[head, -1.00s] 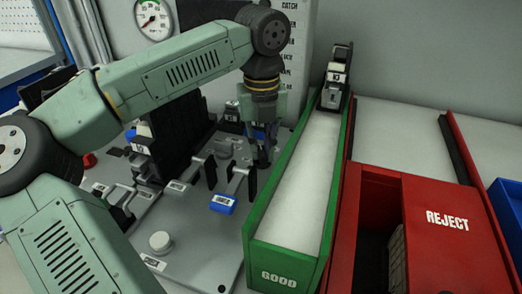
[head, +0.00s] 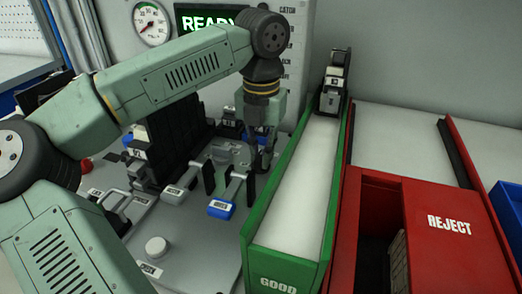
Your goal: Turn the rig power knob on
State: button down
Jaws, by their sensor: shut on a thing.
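My gripper (head: 262,160) points down over the right rear part of the grey rig plate (head: 195,240), beside the green-walled chute. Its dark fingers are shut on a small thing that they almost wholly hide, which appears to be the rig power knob. I cannot make out the knob's marking or angle. The display (head: 207,20) on the back wall is lit and reads READY in green, partly covered by my arm.
The green GOOD chute (head: 278,270) runs close along the gripper's right side, with a dark device (head: 333,85) at its far end. A red REJECT bin (head: 440,230) stands further right. Blue-ended clamps (head: 220,209), a white round cap (head: 157,247) and black upright blocks crowd the plate.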

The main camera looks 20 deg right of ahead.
dwell(0.3)
jog(key=c, duration=1.6)
grip_release()
notch_tip(320, 180, up, 12)
